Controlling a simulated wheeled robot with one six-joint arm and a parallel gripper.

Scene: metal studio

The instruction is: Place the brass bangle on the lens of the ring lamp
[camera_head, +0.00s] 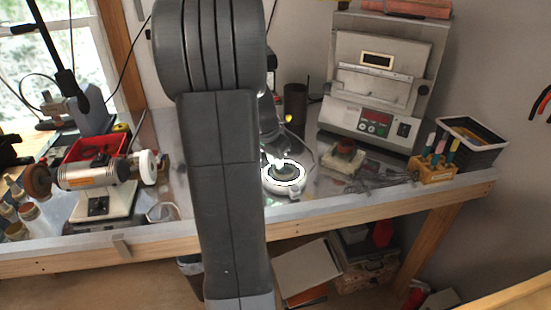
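The ring lamp (270,182) sits on the metal-topped bench just right of my arm, its white ring glowing. Its lens (287,173) shows as a darker round area inside the ring. My large grey arm fills the middle of the view and hides the bench behind it.
A bench grinder (97,174) and a red tray (97,146) stand at left. A kiln-like machine (376,85) stands at the back right. A small soldering block (343,158), a wooden tool holder (432,170) and a black basket (473,142) lie right of the lamp.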

